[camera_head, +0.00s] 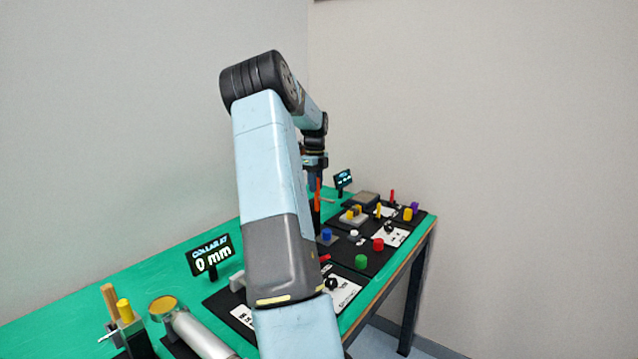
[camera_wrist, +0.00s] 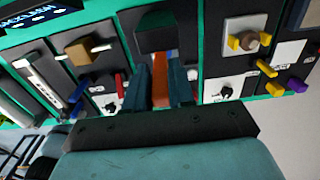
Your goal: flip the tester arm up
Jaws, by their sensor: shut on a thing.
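My gripper (camera_wrist: 161,62) is shut on an orange-red bar (camera_wrist: 161,88), which runs between its two dark blue fingers in the wrist view. The bar looks like the tester arm, but no label on it can be read. A dark block (camera_wrist: 155,32) stands just beyond the fingertips. In the head view my gripper (camera_head: 316,178) is small and far along the bench, partly behind my own arm. The orange bar shows there upright (camera_head: 317,194). Its foot and pivot are hidden.
The green bench (camera_head: 150,268) carries several black panels with coloured knobs and pegs, close on both sides of my gripper. A small display (camera_head: 343,180) stands behind it. A "0 mm" display (camera_head: 211,256) and a metal cylinder (camera_head: 198,335) are nearer. A wall rises behind.

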